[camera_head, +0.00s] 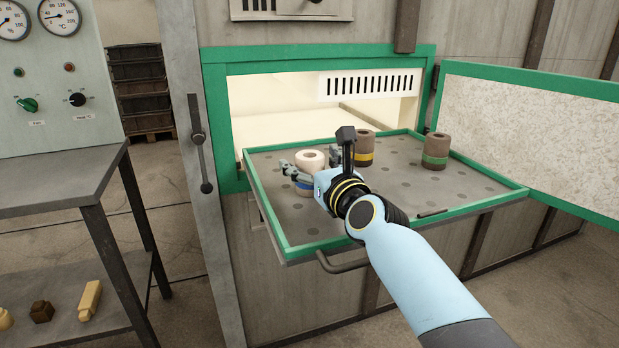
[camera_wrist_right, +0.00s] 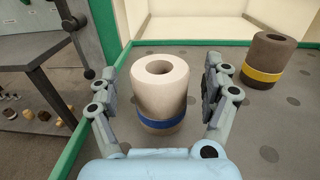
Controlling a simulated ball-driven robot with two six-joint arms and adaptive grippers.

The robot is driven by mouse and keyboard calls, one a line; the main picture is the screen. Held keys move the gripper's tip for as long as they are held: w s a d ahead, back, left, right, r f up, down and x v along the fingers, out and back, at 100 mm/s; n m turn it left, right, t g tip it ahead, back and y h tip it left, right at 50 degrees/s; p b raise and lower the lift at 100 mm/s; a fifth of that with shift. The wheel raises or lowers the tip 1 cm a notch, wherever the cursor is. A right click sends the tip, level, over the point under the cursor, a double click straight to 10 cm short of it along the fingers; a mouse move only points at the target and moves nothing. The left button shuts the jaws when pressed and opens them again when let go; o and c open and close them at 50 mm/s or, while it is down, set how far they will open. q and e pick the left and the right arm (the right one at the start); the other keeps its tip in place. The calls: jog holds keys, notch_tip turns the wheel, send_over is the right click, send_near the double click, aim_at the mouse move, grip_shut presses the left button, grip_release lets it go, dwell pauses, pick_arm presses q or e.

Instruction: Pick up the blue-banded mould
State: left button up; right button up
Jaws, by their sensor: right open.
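The blue-banded mould (camera_head: 309,161) is a pale cream cylinder with a hole in its top and a blue band low down. It stands upright on the tray with the green rim (camera_head: 275,229). My right gripper (camera_head: 308,163) is at this mould in the head view, and my wrist hides part of it. In the right wrist view the mould (camera_wrist_right: 160,92) stands between the two open fingers of the right gripper (camera_wrist_right: 160,95). Gaps show between the fingers and its sides. My left gripper is not in view.
A brown mould with a yellow band (camera_head: 364,149) stands just behind the right gripper. A brown mould with a green band (camera_head: 436,151) stands farther right on the tray. A dark thin rod (camera_head: 432,212) lies near the tray's front edge. The open oven door (camera_head: 530,125) is at right.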

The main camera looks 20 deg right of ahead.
jog(key=shift+w, duration=0.5)
jog(key=shift+c, duration=0.2)
jog(key=c, duration=1.5)
